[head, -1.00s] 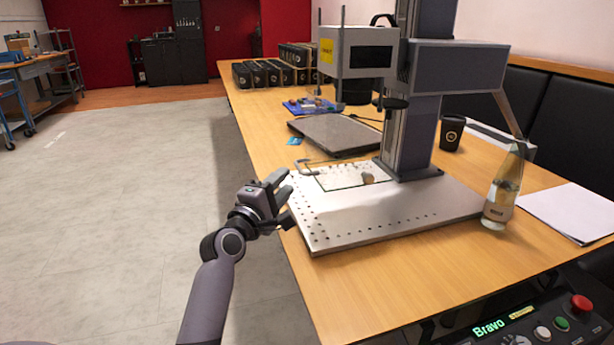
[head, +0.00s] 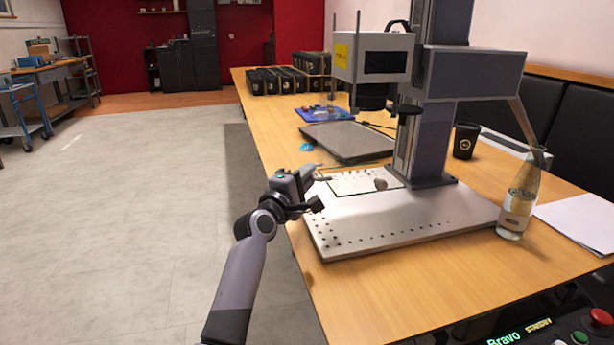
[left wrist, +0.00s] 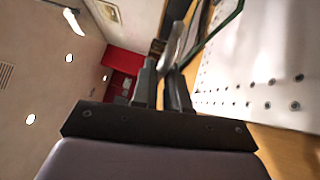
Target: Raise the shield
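The shield (head: 350,185) looks like a clear sheet with a thin dark green edge, lying low over the perforated plate of the laser marker. Its pale bent handle (head: 324,168) is at the left side, partly behind my left gripper. My left gripper (head: 314,188) is beside the plate's left edge, close to the handle. In the left wrist view its two fingers (left wrist: 163,85) are apart, with a grey, handle-like piece (left wrist: 174,45) just beyond the tips. The shield's green edge (left wrist: 215,30) shows at the top. I cannot tell whether they touch. My right gripper is not in view.
The marker's column (head: 428,130) and head (head: 372,60) stand over the plate (head: 400,220). A small round piece (head: 381,184) is at the shield. A bottle (head: 517,205), black cup (head: 465,140) and papers (head: 580,220) are to the right. The floor at left is clear.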

